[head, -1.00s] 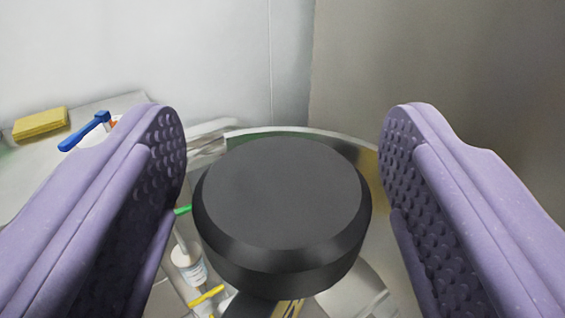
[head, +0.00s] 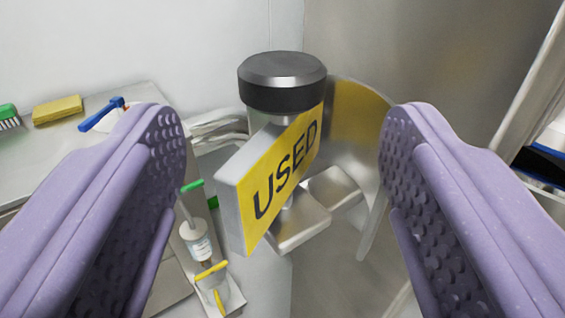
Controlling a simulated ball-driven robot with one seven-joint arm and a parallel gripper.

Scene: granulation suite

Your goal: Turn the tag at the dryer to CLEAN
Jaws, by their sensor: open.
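The tag (head: 285,178) is a yellow plate with a pale edge, reading USED, its face turned to the right. A black round knob (head: 283,82) sits on top of it, on a pale neck. Metal parts (head: 300,222) hold it from below. My gripper (head: 283,140) is open, with one purple, dimpled finger on each side of the picture. The tag and knob show between the fingers, and neither finger is seen touching them. No CLEAN lettering is visible.
A curved plate (head: 362,120) with a yellowish inner face stands behind the tag. At left, a counter (head: 60,150) holds a yellow sponge (head: 57,110), a blue-handled tool (head: 101,115) and a green brush (head: 8,117). Bottles (head: 198,240) stand lower left. A grey metal wall is behind.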

